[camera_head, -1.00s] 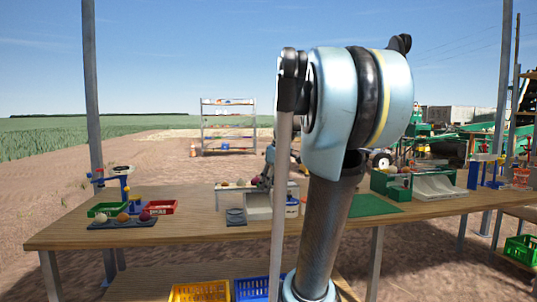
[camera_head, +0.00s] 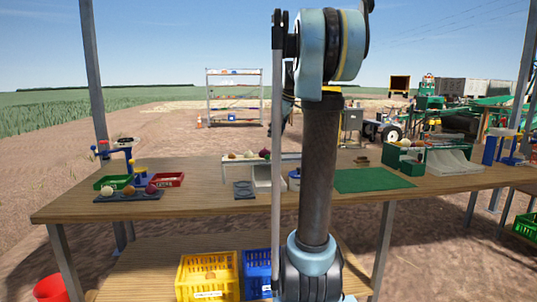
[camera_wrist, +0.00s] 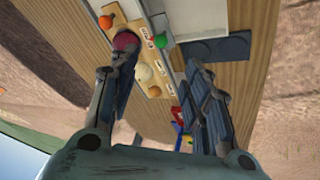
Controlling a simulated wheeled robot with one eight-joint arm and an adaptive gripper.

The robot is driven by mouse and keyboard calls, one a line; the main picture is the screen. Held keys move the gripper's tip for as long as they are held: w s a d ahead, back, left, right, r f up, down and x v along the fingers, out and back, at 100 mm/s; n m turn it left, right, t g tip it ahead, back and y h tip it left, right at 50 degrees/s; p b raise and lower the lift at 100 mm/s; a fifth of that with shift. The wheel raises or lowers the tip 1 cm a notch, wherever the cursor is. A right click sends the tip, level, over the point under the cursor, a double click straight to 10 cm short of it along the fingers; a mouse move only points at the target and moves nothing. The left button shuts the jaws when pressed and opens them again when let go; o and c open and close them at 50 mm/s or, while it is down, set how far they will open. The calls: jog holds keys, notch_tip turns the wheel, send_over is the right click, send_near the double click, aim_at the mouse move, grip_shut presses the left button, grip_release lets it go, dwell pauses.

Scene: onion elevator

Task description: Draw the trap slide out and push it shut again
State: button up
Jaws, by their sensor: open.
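My gripper (camera_wrist: 160,60) is open and empty in the wrist view, with its two dark fingers spread apart above the table. Below and between the fingers is a light sorting rack (camera_wrist: 131,37) carrying several onions, with small labels along its side. A red onion (camera_wrist: 125,42) lies beside the left fingertip; I cannot tell whether they touch. A green knob (camera_wrist: 163,41) and a pale chute (camera_wrist: 196,19) are by the rack. In the head view the rack's chute (camera_head: 267,177) stands mid-table, partly behind my arm. I cannot make out for certain which part is the trap slide.
A dark pad with round recesses (camera_wrist: 217,48) lies beside the chute. On the wooden table (camera_head: 210,203) are a green tray (camera_head: 113,182), a red tray (camera_head: 166,180), a green mat (camera_head: 372,180) and a green-sided chute unit (camera_head: 448,162). Yellow (camera_head: 208,278) and blue crates (camera_head: 257,272) sit below.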

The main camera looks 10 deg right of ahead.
aim_at(266, 156)
jog(key=x, duration=1.3)
jog(key=shift+f, duration=0.15)
grip_shut()
jog(key=shift+s, duration=0.1)
